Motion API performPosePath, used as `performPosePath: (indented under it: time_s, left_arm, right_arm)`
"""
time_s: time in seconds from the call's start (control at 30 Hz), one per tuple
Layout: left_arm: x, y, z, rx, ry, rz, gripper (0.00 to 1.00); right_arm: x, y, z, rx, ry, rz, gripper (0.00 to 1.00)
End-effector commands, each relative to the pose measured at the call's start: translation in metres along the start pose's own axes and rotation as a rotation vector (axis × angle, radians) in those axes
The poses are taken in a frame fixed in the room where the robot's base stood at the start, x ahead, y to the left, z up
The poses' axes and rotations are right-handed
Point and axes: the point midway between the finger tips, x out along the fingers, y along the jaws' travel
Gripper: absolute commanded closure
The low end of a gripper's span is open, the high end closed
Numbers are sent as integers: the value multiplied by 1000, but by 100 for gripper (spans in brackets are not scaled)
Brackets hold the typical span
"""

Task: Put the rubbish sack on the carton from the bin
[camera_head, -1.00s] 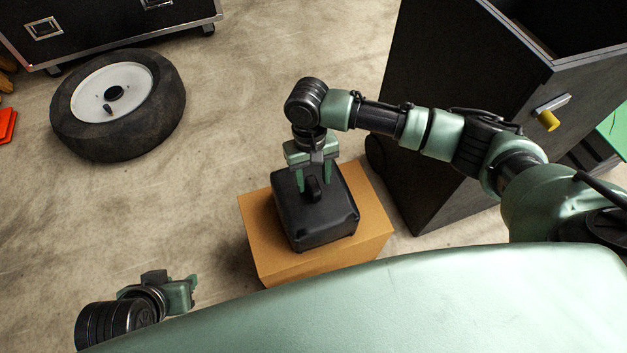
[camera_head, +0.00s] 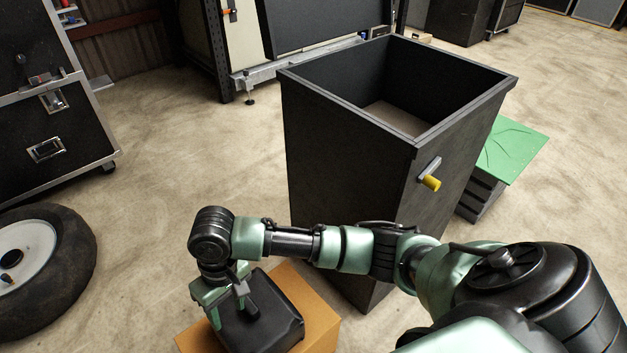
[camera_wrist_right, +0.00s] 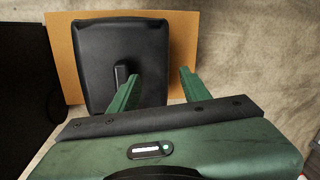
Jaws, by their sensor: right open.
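The rubbish sack (camera_head: 272,318) is a black, boxy, rounded bundle with a short upright knob on top. It rests on the brown carton (camera_head: 322,322) at the bottom of the head view. In the right wrist view the sack (camera_wrist_right: 108,40) lies on the carton (camera_wrist_right: 182,40). My right gripper (camera_head: 230,308) is open and empty over the sack's left side. The bin (camera_head: 345,165) is tall, black and open-topped, behind the carton. My left gripper is out of view.
A yellow-tipped handle (camera_head: 430,180) sticks out of the bin's side. A green sheet (camera_head: 512,148) lies on dark stacked items right of the bin. A wheel (camera_head: 40,265) lies at left, near a black case (camera_head: 50,140). The floor between is clear.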

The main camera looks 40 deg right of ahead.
Motion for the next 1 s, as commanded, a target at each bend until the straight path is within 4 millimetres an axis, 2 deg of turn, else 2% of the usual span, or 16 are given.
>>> performPosePath:
  time_s: [0.03,0.1,0.17,0.23,0.33,0.4,0.5,0.6,0.73,1.0]
  left_arm:
    - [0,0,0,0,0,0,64]
    - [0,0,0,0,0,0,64]
    - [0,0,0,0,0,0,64]
    - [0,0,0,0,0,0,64]
    - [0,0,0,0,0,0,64]
    - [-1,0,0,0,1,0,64]
    - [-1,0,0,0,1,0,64]
    - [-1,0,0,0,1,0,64]
    - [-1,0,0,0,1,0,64]
    - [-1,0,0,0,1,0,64]
  right_arm:
    - [14,-20,17,-42,30,-61,53]
    - [22,-34,30,-82,100,-115,53]
    - [27,-38,42,-96,160,-142,53]
    - [31,-33,57,-91,227,-148,53]
    - [35,-8,84,-58,301,-102,53]
    - [36,16,106,-31,329,-42,53]
    - [35,52,138,-2,339,56,53]
    - [32,78,163,13,332,136,53]
    - [30,93,177,18,323,187,53]
    - [30,94,178,17,322,191,53]
